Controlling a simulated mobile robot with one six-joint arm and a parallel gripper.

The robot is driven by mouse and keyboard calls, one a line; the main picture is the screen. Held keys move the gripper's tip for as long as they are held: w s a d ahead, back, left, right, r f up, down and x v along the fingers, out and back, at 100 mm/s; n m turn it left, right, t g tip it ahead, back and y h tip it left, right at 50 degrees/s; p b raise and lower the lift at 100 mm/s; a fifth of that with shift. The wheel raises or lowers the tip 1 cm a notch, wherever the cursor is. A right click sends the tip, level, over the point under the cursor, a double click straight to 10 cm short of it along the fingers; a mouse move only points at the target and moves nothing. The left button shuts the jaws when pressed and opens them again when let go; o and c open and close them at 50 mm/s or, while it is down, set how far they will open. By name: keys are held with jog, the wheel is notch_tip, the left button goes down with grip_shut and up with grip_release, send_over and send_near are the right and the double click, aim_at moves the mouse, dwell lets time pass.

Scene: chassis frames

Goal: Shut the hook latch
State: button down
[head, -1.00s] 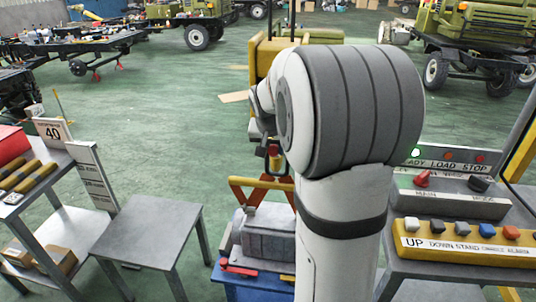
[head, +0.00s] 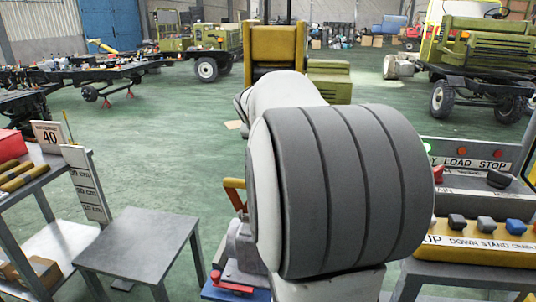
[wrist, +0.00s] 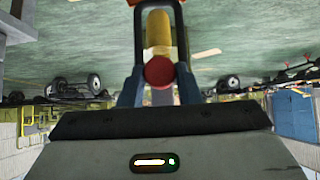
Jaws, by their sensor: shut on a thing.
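In the wrist view my gripper (wrist: 158,48) is shut, with its dark fingers either side of a round red knob (wrist: 159,72). A yellow part (wrist: 157,32) shows behind the knob, between the fingers. I cannot tell whether these parts belong to the hook latch. In the head view my own arm fills the middle and hides my gripper and whatever it holds. No latch hook or its catch can be made out in either view.
A yellow machine (head: 274,45) stands beyond my arm. A bare grey table (head: 140,243) is at the left, beside a shelf (head: 62,240) with boxes. A button console (head: 475,243) stands at the right. The green floor (head: 175,130) at the left middle is open.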

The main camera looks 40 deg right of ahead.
jog(key=shift+w+f+t+b, duration=0.1)
jog(key=shift+f+t+b, duration=0.2)
jog(key=shift+b, duration=0.45)
jog(key=shift+d+r+h, duration=0.1)
jog(key=shift+r+h, duration=0.1)
jog(key=shift+h, duration=0.1)
jog(key=c, duration=1.1)
grip_release()
jog(key=v, duration=0.7)
jog(key=shift+a+r, duration=0.25)
